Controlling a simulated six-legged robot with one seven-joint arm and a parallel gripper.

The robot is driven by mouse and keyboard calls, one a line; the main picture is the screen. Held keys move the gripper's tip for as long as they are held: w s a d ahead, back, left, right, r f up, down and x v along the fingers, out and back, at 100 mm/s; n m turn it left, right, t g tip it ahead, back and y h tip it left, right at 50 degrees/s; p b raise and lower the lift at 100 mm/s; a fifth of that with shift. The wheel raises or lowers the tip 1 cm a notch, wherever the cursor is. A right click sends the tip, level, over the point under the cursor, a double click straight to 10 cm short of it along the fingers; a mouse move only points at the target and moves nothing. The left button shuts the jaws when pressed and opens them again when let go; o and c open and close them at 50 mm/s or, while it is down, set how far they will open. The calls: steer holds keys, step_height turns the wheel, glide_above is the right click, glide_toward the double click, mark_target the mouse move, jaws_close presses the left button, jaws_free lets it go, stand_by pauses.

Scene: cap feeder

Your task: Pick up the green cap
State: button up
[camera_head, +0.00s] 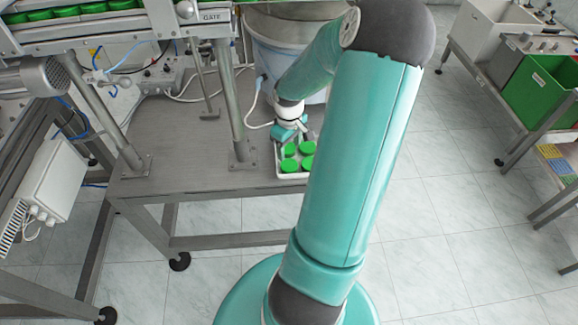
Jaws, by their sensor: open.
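Several green caps (307,147) sit in a small white tray (293,176) on the grey metal table. The tray is near the table's right front edge, and my arm hides part of its right side. My gripper (284,138) is at the tray's back left corner, small in the view. It is open, close to the nearest caps. I cannot tell whether it touches the tray or a cap. Its fingers are mostly hidden.
A conveyor (85,30) with green caps runs at the upper left, carried by slanted metal posts (232,105). A large round drum (290,50) stands behind the tray. A green bin (540,90) is on a bench at the right. The tiled floor between is clear.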

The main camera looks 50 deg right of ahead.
mark_target(289, 165)
step_height(289, 165, down, 8)
steer(key=shift+f, duration=0.1)
steer(key=c, duration=0.6)
